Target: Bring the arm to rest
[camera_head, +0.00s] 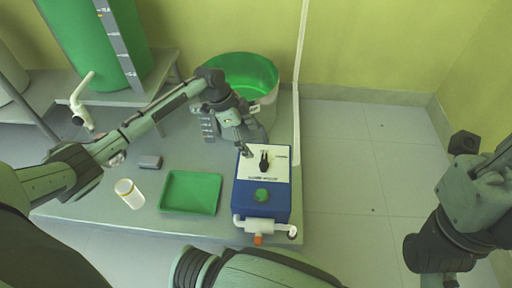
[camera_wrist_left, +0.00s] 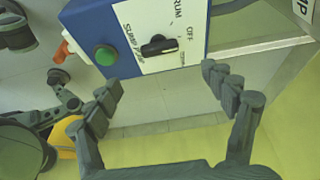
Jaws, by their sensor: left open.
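My left gripper (camera_head: 243,148) is open and hangs over the back edge of the blue control box, above its white panel (camera_head: 278,164). In the left wrist view the two fingers of the left gripper (camera_wrist_left: 160,78) are wide apart with nothing between them. Beyond them are the box's black knob (camera_wrist_left: 158,46) and green button (camera_wrist_left: 105,56). I cannot tell whether the fingers touch the box. Links of my right arm (camera_head: 465,205) show at the right edge of the head view, but its fingers are not seen.
A green tray (camera_head: 190,192), a white-capped jar (camera_head: 129,193) and a small grey block (camera_head: 150,162) are on the grey platform. A green open tub (camera_head: 250,72) stands behind my gripper, and a white pipe (camera_head: 299,60) rises beside it.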

